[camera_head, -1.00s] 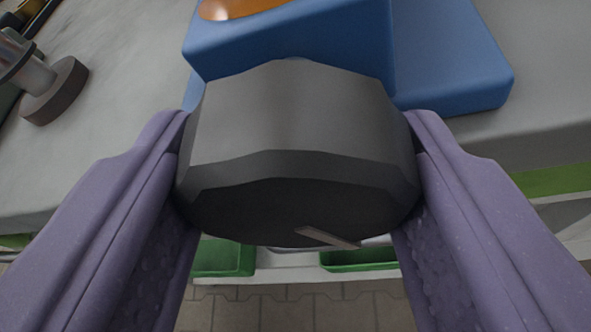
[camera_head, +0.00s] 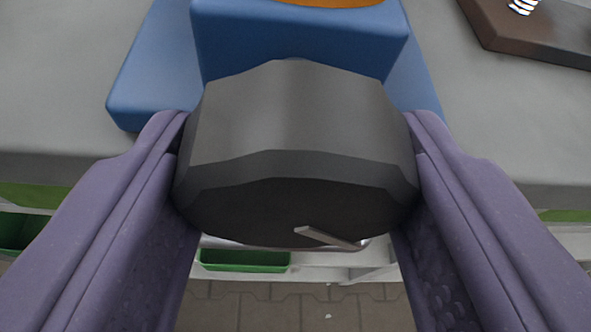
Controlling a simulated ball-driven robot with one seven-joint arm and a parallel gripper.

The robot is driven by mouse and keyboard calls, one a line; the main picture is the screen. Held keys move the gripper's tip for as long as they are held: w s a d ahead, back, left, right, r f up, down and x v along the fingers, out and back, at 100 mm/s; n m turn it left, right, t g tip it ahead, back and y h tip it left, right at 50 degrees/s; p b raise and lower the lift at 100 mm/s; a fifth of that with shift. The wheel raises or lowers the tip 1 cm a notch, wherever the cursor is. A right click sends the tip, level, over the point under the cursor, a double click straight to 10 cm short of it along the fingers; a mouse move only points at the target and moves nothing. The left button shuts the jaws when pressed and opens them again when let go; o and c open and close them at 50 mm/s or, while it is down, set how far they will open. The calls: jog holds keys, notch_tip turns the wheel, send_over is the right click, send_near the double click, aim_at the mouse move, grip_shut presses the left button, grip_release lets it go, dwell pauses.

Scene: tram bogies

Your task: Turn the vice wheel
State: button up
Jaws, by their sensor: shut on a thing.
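The dark grey faceted vice wheel (camera_head: 295,125) fills the middle of the view. A small light bar (camera_head: 328,238) shows at its lower front face. The blue vice body (camera_head: 295,38) stands behind the wheel, with an orange part (camera_head: 330,2) at the top edge. My gripper (camera_head: 296,150) is shut on the wheel, with one purple finger on its left side and one on its right. The inner contact faces are partly hidden by the wheel.
The grey bench top (camera_head: 60,85) spreads to both sides of the vice. A brown block (camera_head: 520,35) lies at the upper right with a coiled, spring-like part on it. Green bins (camera_head: 245,261) sit below the bench edge, above a tiled floor (camera_head: 270,310).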

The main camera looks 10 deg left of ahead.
jog(key=shift+s+f, duration=0.1)
jog(key=shift+f, duration=0.15)
jog(key=o, duration=1)
jog(key=shift+r, duration=0.1)
jog(key=p+v, duration=0.1)
jog(key=v, duration=0.6)
jog(key=shift+s+d+r+p, duration=0.1)
jog(key=shift+s+r+p, duration=0.1)
jog(key=shift+s+p, duration=0.15)
